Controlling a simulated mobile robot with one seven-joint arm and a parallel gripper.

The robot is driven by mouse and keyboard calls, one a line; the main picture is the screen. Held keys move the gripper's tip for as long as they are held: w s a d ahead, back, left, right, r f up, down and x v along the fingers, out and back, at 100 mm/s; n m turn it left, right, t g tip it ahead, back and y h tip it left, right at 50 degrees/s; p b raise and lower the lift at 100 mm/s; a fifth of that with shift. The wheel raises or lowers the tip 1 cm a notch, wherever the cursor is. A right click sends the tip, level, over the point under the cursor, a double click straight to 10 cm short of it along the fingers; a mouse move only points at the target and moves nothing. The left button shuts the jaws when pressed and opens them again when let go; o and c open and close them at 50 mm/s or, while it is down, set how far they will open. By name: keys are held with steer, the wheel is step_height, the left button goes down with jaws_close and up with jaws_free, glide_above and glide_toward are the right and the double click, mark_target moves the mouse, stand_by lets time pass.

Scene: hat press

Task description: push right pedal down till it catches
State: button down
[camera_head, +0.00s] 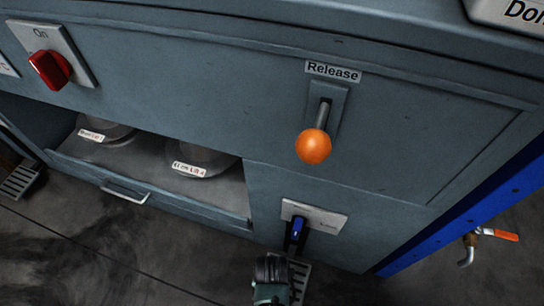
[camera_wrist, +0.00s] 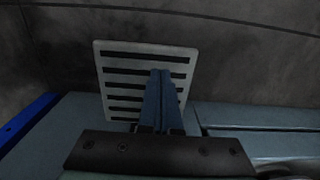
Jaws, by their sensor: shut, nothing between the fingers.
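The right pedal is a pale metal plate with dark slots. In the wrist view the pedal (camera_wrist: 117,62) lies below my gripper, and in the head view the pedal (camera_head: 301,270) shows at the bottom, partly covered by my arm. My gripper (camera_wrist: 160,76) has its two blue-grey fingers together and empty, with the tips over the pedal's slotted face. I cannot tell whether they touch it. In the head view the fingertips are hidden behind my wrist.
An orange-knobbed Release lever (camera_head: 313,146) and a red On switch (camera_head: 50,69) are on the machine front. Another slotted pedal (camera_head: 20,180) is at the far left. A drawer handle (camera_head: 125,192) and a pipe valve with an orange handle (camera_head: 500,235) also show. The dark floor around is mostly clear.

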steer(key=shift+f+b, duration=2.95)
steer(key=shift+f, duration=1.7)
steer(key=shift+r, duration=0.1)
step_height(320, 180, up, 6)
steer(key=p, duration=0.6)
steer(key=shift+r+p, duration=0.1)
steer(key=shift+p, duration=0.3)
steer(key=shift+s, duration=0.1)
